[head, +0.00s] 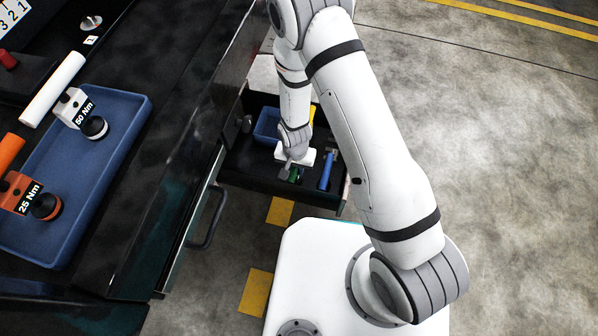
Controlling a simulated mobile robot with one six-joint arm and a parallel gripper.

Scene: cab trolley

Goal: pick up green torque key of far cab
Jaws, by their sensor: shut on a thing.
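My gripper (291,167) is low in an open dark drawer, small in the head view and seen from above. It is shut on the green torque key (295,175). Only a small green part of the key shows beside the fingers; the rest is hidden by the gripper. I cannot tell whether the key touches the drawer floor. A blue tool (327,171) lies just to the right of the gripper, apart from it.
The drawer (262,177) also holds a small blue bin (267,124). A cabinet with a pull handle (207,218) stands at left. On its top, a blue tray (113,141) carries a white 50 Nm tool (73,107) and an orange 25 Nm tool (20,192). Open floor lies at right.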

